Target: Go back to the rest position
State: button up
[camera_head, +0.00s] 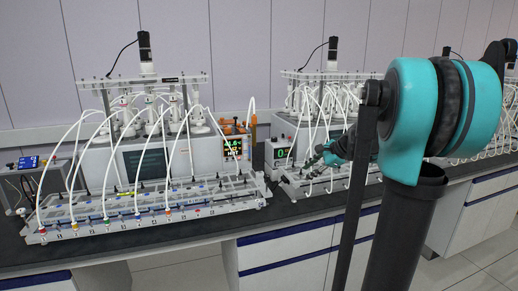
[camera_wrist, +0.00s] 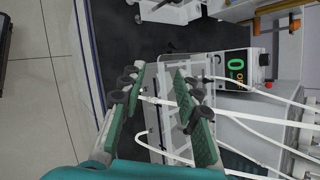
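My gripper (camera_wrist: 160,76) is open in the wrist view, its two green fingers apart. No object is clearly held between them. A white tube (camera_wrist: 236,113) passes near the fingers; whether it touches them I cannot tell. In the head view my gripper (camera_head: 322,156) is small and partly hidden among the white tubes of the right-hand reactor (camera_head: 327,76), above its front rack (camera_head: 292,187). My teal arm fills the right of the head view and hides part of that reactor.
The left reactor (camera_head: 145,79) has a long rack (camera_head: 150,212) with several arched tubes on the dark bench (camera_head: 215,240). A small display box (camera_head: 282,153) stands between the units; it also shows in the wrist view (camera_wrist: 236,66).

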jog(key=s+f+n+g+h, duration=0.1)
jog(key=s+f+n+h, duration=0.2)
jog(key=s+f+n, duration=0.5)
jog(key=s+f+n+h, duration=0.3)
jog(key=s+f+n, duration=0.5)
jog(key=s+f, duration=0.5)
jog(key=s, duration=0.8)
jog(key=shift+s+n+g+h, duration=0.15)
jog(key=shift+n+g+h, duration=0.15)
jog(key=shift+g+h, duration=0.1)
